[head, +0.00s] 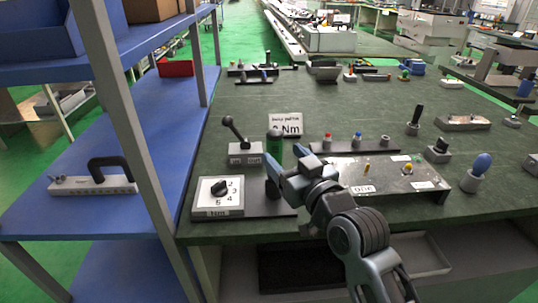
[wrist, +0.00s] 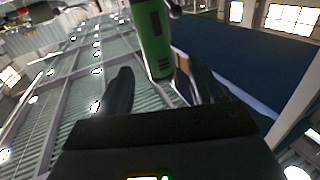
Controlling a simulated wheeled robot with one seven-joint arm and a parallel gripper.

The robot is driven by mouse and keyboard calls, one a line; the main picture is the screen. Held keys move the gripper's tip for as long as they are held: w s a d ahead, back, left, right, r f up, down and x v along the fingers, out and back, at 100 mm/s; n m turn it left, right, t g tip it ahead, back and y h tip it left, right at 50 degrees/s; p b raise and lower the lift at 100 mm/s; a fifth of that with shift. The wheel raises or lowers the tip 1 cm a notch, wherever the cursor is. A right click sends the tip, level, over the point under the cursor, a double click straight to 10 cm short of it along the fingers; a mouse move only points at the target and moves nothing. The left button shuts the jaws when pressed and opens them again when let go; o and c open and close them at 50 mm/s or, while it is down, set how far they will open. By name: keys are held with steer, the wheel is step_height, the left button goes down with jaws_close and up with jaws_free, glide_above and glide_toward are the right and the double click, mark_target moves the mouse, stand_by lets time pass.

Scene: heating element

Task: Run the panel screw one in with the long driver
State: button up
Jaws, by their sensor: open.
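A green upright cylinder (head: 274,145) with a dark top, possibly the long driver's handle, stands at the table's near left. My gripper (head: 276,168) is right beside it. In the wrist view the green cylinder (wrist: 152,42) shows just beyond and between the fingertips of my open gripper (wrist: 163,82); I cannot tell whether they touch it. A grey metal panel (head: 390,182) marked "ONE" lies right of my arm. A small yellow upright piece (head: 367,168), perhaps a screw, stands on it. The driver's shaft and tip cannot be made out.
A dial box (head: 218,197) with numbers is left of my gripper, and a lever box (head: 245,152) stands behind it. A sign (head: 286,124) ending in "Nm" is behind the cylinder. A blue-knobbed piece (head: 476,172) stands at right. A blue shelf (head: 80,205) borders the table's left.

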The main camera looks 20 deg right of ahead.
mark_target(278, 147)
steer(key=w, duration=0.3)
steer(key=w+p, duration=0.1)
steer(key=shift+w+a+r, duration=0.1)
steer(key=shift+w+r, duration=0.1)
steer(key=shift+r, duration=0.05)
steer(key=shift+w+f, duration=0.1)
steer(key=shift+w, duration=0.55)
steer(key=shift+c, duration=0.2)
jaws_close()
